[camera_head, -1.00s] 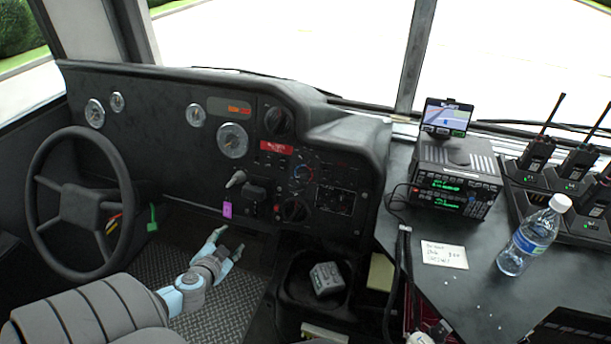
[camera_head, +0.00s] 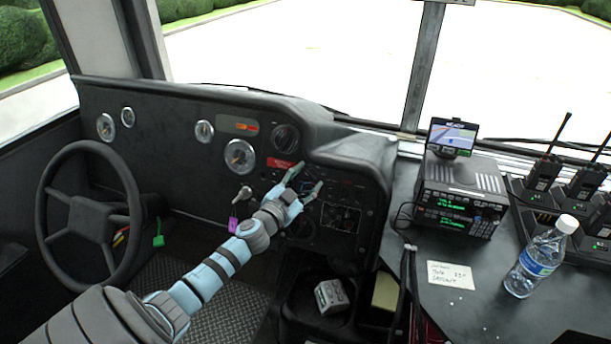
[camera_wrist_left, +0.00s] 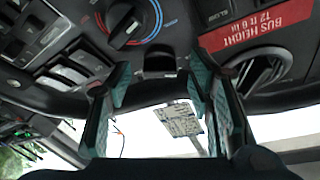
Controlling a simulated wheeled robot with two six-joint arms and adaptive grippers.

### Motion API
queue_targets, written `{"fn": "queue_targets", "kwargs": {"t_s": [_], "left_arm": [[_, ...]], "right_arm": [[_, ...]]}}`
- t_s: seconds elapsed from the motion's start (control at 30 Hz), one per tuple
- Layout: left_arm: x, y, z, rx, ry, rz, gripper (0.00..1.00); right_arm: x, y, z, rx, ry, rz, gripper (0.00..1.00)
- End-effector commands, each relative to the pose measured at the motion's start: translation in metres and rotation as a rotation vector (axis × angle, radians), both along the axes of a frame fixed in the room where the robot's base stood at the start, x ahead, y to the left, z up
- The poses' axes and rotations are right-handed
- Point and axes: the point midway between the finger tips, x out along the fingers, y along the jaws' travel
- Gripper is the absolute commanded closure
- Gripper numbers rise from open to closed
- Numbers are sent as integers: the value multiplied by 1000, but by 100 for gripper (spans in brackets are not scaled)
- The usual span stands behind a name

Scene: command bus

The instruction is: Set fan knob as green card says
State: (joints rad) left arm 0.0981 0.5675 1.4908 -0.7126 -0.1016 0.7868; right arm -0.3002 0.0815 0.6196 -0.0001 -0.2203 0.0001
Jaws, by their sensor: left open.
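My left gripper (camera_head: 304,181) is open and empty, with its fingers pointing at the control panel (camera_head: 340,215) right of the gauges. In the left wrist view the open fingers (camera_wrist_left: 160,75) are either side of a small black knob (camera_wrist_left: 160,62), apparently without touching it. A larger dial with a blue and red arc (camera_wrist_left: 130,22) is beside it. Which one is the fan knob, I cannot tell. A green tag (camera_head: 158,240) hangs beside the steering wheel; no writing is readable. A white handwritten card (camera_head: 450,275) lies on the side desk. My right gripper is not in view.
The steering wheel (camera_head: 90,212) is left of my arm. A key with a purple tag (camera_head: 233,224) sticks out near my forearm. An air vent (camera_wrist_left: 262,72) and a red bus-height label (camera_wrist_left: 270,28) flank the controls. A radio (camera_head: 460,200) and water bottle (camera_head: 537,258) stand on the desk.

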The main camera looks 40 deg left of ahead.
Motion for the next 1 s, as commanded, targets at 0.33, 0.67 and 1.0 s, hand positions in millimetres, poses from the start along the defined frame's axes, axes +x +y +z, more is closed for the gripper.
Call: {"fn": "queue_targets", "kwargs": {"t_s": [0.33,0.67,1.0], "left_arm": [[1,0,-1,0,1,0,70],[0,0,-1,3,3,-1,100],[0,1,2,98,38,-37,100]], "right_arm": [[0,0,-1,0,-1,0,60],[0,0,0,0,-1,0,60],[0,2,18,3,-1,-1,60]]}}
